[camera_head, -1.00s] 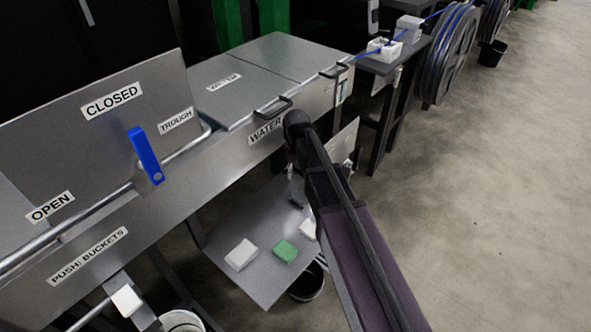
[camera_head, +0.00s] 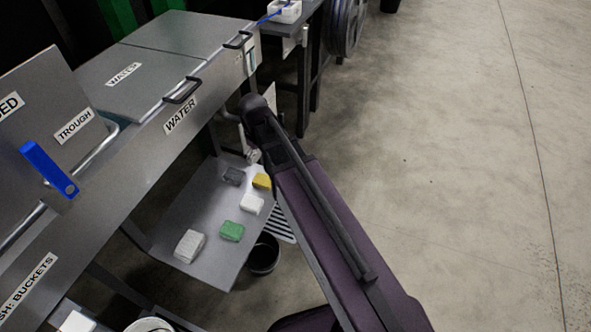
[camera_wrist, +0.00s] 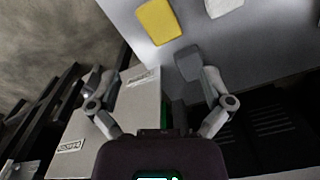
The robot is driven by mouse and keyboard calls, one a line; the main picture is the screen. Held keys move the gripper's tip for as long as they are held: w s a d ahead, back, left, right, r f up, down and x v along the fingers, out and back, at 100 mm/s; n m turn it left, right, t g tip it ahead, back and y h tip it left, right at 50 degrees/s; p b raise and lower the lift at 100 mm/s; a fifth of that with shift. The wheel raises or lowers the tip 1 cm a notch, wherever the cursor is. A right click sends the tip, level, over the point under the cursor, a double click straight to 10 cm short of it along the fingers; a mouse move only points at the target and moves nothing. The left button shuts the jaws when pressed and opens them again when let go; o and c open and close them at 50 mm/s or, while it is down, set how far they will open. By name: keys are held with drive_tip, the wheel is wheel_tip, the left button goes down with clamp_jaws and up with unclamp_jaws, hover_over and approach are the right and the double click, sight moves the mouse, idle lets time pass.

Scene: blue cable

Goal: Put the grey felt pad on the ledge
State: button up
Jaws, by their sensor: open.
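The grey felt pad (camera_head: 233,176) is a small dark grey block lying on a low grey shelf (camera_head: 212,258) under the WATER unit. In the wrist view the pad (camera_wrist: 187,62) appears close to the tip of the right-hand finger; I cannot tell whether they touch. My gripper (camera_wrist: 158,82) is open, its two fingers spread wide with nothing held between them. In the head view my arm hides most of the gripper. I cannot tell which surface is the ledge.
A yellow block (camera_head: 262,181), a white block (camera_head: 251,203), a green block (camera_head: 231,231) and a larger whitish block (camera_head: 189,246) share the shelf. A black bucket (camera_head: 264,256) stands beside it. Blue lever (camera_head: 48,168) at left. The floor at right is clear.

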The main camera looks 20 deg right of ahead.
drive_tip(key=s+d+m, duration=0.5)
drive_tip(key=s+d, duration=0.3)
drive_tip(key=d, duration=0.1)
drive_tip(key=shift+s+m, duration=0.3)
drive_tip(key=shift+s, duration=0.05)
